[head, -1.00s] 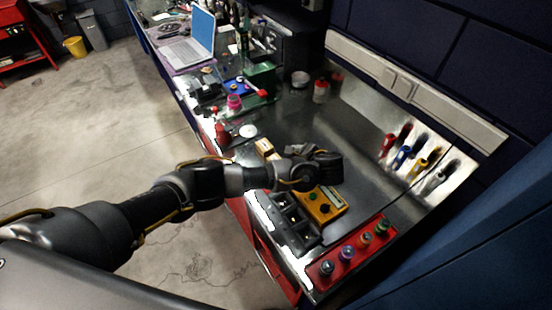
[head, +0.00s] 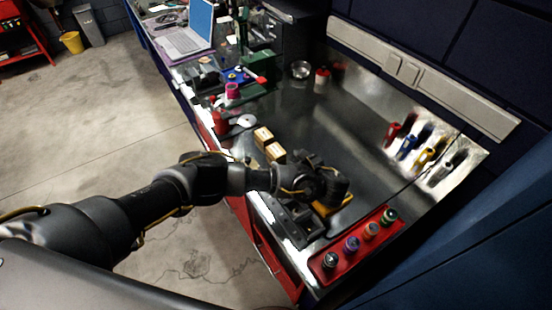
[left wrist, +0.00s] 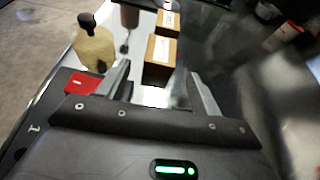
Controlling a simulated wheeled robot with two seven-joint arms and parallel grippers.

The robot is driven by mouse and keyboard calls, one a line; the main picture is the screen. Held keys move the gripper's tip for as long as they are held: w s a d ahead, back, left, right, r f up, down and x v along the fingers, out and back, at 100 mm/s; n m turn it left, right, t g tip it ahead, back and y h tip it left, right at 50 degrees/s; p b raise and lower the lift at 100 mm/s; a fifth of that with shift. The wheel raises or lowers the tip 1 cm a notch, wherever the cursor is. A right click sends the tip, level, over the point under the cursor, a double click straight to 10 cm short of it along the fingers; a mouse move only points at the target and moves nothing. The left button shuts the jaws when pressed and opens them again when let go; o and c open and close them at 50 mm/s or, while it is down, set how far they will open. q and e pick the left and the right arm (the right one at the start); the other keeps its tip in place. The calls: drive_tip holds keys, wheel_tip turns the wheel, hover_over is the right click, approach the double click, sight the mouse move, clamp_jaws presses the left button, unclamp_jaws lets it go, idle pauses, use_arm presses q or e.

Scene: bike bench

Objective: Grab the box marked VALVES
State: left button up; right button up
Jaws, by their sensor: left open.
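Two small tan cardboard boxes stand one behind the other on the bench in the head view: a farther box (head: 263,135) and a nearer box (head: 274,152). In the left wrist view the nearer box (left wrist: 160,58) lies just beyond and between my fingers, with the farther box (left wrist: 168,22) behind it. No marking is readable on either, so I cannot tell which says VALVES. My left gripper (head: 332,185) is above the bench, to the right of the boxes; its two fingers (left wrist: 160,90) are apart and empty. My right gripper is not in view.
A yellow device (head: 333,204) is partly hidden under my left gripper. A red tray (head: 335,262) with several coloured knobs sits at the near edge. A red bottle (head: 221,122) stands left of the boxes.

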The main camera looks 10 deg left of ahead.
sight(280, 155)
use_arm(q)
drive_tip(key=shift+a, duration=0.1)
drive_tip(key=shift+w+a, duration=0.2)
drive_tip(key=p+x, duration=0.1)
drive_tip(key=x, duration=0.3)
drive_tip(key=shift+w+a+p, duration=0.25)
drive_tip(key=shift+a+p, duration=0.05)
drive_tip(key=c, duration=1.1)
